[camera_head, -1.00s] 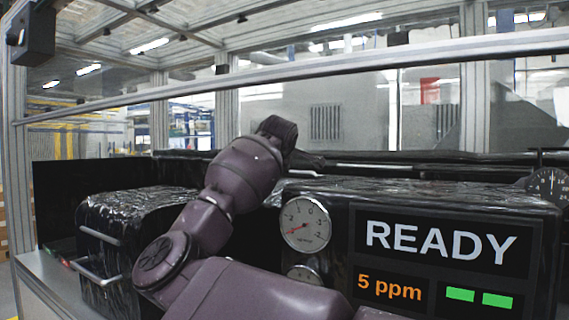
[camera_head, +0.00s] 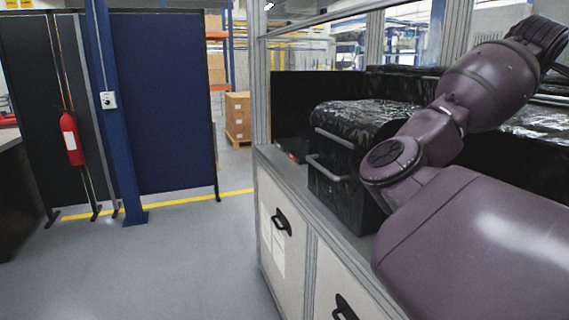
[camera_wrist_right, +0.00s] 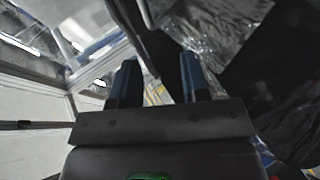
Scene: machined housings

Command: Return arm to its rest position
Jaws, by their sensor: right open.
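My right arm (camera_head: 470,110) is purple and reaches up from the lower right of the head view, bent at the elbow. Its dark wrist end is at the upper right, and its fingers cannot be made out there. In the right wrist view my right gripper (camera_wrist_right: 158,75) has its two dark blue fingers apart, with nothing between them. My left gripper is in neither view.
A black plastic-wrapped housing (camera_head: 355,130) with metal handles stands on the bench (camera_head: 277,168), partly behind my arm. A blue post (camera_head: 113,120), dark partition panels (camera_head: 175,100) and a red fire extinguisher (camera_head: 72,138) stand at left. The grey floor (camera_head: 180,270) between is clear.

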